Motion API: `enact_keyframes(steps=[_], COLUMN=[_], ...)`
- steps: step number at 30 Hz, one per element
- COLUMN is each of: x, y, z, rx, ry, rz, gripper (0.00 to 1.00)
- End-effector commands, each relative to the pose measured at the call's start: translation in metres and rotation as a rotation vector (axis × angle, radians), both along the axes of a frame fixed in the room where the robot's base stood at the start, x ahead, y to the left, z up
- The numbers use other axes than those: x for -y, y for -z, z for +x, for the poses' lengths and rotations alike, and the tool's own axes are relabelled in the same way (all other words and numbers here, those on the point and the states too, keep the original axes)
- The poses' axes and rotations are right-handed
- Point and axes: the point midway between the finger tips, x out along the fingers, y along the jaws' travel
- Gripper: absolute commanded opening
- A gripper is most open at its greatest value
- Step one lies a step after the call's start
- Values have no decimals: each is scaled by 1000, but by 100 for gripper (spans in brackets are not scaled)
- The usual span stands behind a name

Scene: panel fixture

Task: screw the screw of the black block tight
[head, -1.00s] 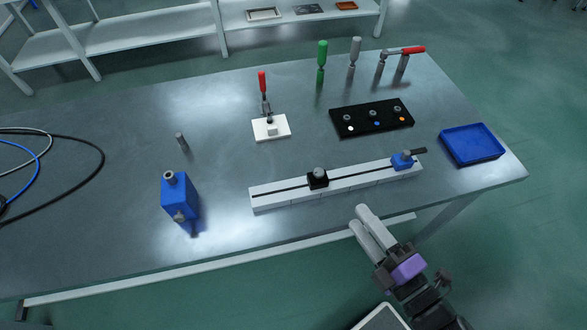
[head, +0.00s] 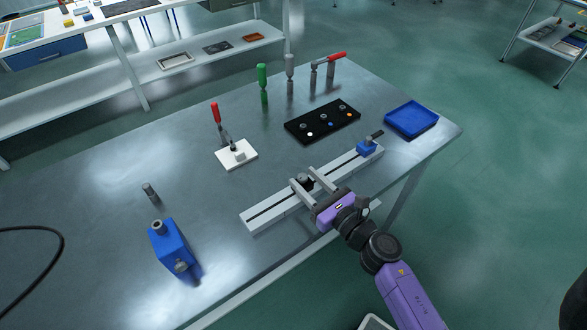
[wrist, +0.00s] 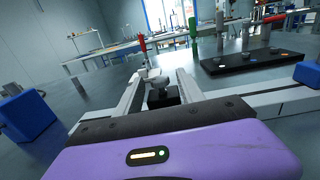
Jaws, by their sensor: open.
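The black block (wrist: 163,97) sits on the slotted white rail (head: 263,216) near the table's front edge. Its grey screw knob (head: 304,178) stands on top and also shows in the wrist view (wrist: 158,82). My gripper (head: 301,177) is open, with its two long pale fingers reaching over the rail, one on each side of the block and its screw. In the wrist view the screw lies between the fingers, with gaps that look clear. Most of the block is hidden by my gripper in the head view.
On the same rail to the right is a blue block (head: 367,148) with a dark lever. A black panel (head: 323,122), a blue tray (head: 411,119), a white plate with a red-handled clamp (head: 237,155), and a blue box (head: 171,247) stand around. Upright tools line the back.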

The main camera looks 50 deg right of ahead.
Motion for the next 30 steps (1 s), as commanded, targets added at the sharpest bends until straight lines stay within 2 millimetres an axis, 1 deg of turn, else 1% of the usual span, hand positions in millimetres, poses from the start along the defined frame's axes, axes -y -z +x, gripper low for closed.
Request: enact_keyframes(steps=[1,3,9,13,20,21,23,27,28,30], x=[2,5,10,12,12,12,12,11,11,11], y=[-3,-3,-1,0,0,0,0,0,0,0], z=[9,19,41,47,48,47,47,47,47,47], rx=[2,2,2,1,0,0,1,1,1,1], ry=[0,0,1,0,0,0,0,0,0,0], rz=[0,1,3,3,3,3,3,4,4,4], gripper=[45,45,45,45,45,44,32,4,0,0])
